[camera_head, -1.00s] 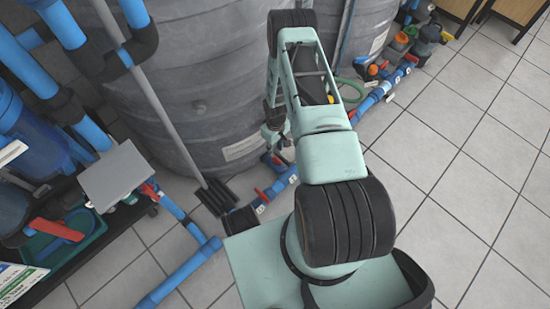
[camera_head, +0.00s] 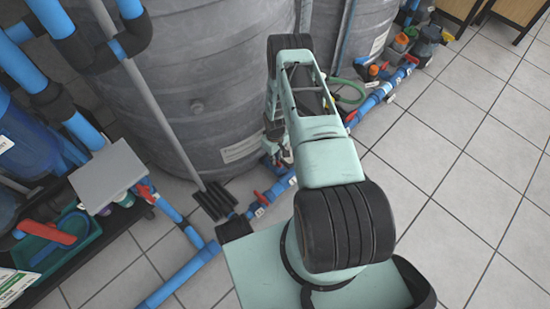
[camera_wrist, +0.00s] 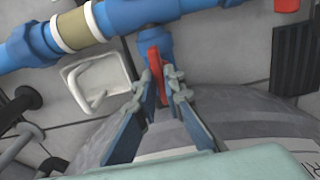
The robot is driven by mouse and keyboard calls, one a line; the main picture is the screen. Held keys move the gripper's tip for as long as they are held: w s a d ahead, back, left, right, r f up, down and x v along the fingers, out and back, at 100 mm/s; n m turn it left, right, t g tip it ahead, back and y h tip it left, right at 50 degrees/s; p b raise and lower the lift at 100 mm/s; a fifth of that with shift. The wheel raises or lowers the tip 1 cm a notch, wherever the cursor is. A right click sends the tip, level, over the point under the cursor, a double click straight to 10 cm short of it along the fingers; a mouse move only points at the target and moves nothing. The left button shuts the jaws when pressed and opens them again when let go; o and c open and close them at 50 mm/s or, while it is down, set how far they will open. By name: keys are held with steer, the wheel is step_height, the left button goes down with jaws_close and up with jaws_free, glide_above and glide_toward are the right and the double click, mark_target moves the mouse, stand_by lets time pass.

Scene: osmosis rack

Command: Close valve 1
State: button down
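A red valve handle (camera_wrist: 156,72) stands on a blue pipe fitting in the wrist view. My gripper (camera_wrist: 163,82) has its two fingers on either side of this handle, with a gap between them. I cannot tell whether either finger touches it. In the head view my gripper (camera_head: 275,130) is low beside the grey tank, mostly hidden by my arm. Another red handle (camera_head: 263,198) sits on the blue floor pipe (camera_head: 280,187). No valve number is readable, so I cannot tell which handle is valve 1.
A large grey tank (camera_head: 200,90) stands close left of my arm. Blue pipes (camera_head: 180,275) run along the floor. A rack with a grey box (camera_head: 108,175) and green tray (camera_head: 75,235) is at left. The tiled floor (camera_head: 450,150) at right is clear.

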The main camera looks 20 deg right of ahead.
steer(key=shift+m, duration=0.3)
steer(key=m, duration=0.4)
steer(key=shift+m, duration=0.4)
steer(key=m, duration=0.8)
steer(key=shift+m, duration=2.2)
steer(key=c, duration=2)
jaws_free()
